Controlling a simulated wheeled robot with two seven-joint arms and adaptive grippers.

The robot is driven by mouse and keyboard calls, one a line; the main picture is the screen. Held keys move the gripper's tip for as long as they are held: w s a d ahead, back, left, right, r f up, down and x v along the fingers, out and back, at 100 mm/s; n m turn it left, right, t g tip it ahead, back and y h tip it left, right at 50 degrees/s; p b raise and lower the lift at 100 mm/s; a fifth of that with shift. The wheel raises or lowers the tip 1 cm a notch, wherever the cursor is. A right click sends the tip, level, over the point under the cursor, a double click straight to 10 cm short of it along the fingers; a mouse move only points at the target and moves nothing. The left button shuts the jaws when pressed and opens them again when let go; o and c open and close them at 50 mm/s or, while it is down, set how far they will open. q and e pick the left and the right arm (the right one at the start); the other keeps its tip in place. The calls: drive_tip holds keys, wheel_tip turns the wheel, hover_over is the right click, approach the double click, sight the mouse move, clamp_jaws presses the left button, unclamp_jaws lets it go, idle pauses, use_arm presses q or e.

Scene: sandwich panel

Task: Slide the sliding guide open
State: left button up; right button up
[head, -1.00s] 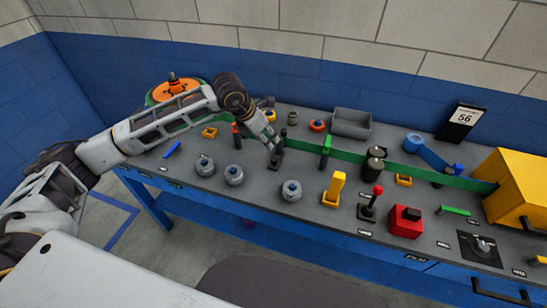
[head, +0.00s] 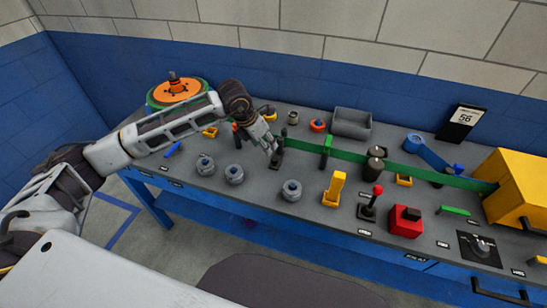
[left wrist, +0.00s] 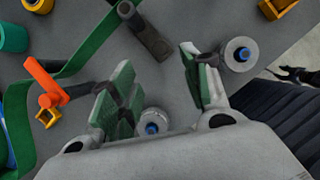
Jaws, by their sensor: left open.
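A dark upright piece (head: 277,159) stands on the bench beside the green strip (head: 350,156); it looks like the sliding guide, but I cannot be sure. In the left wrist view, the dark piece (left wrist: 150,36) lies just beyond my fingertips, with the strip (left wrist: 92,62) passing beside it. My left gripper (head: 271,146) is close above and beside this piece. In the left wrist view, my left gripper (left wrist: 158,66) has its green-padded fingers apart, with nothing held between them. Whether a finger touches the piece is unclear. My right gripper is out of view.
Several grey knobs (head: 234,174) stand in front of the gripper. An orange lever (left wrist: 46,80) is nearby. A green upright (head: 326,150), dark rollers (head: 376,166) and a yellow box (head: 520,190) are to the right. A grey bin (head: 352,123) is behind.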

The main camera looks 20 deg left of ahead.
use_arm(q)
hover_over(274, 159)
drive_tip(key=s+a, duration=0.1)
drive_tip(key=s, duration=0.1)
wheel_tip(274, 159, down, 5)
drive_tip(key=p+x, duration=0.1)
drive_tip(key=x, duration=0.3)
drive_tip(key=shift+a+f, duration=0.1)
drive_tip(key=shift+a, duration=0.05)
drive_tip(key=shift+x, duration=0.95)
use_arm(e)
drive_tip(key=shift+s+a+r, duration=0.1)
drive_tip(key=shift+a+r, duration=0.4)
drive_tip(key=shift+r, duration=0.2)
use_arm(q)
clamp_jaws()
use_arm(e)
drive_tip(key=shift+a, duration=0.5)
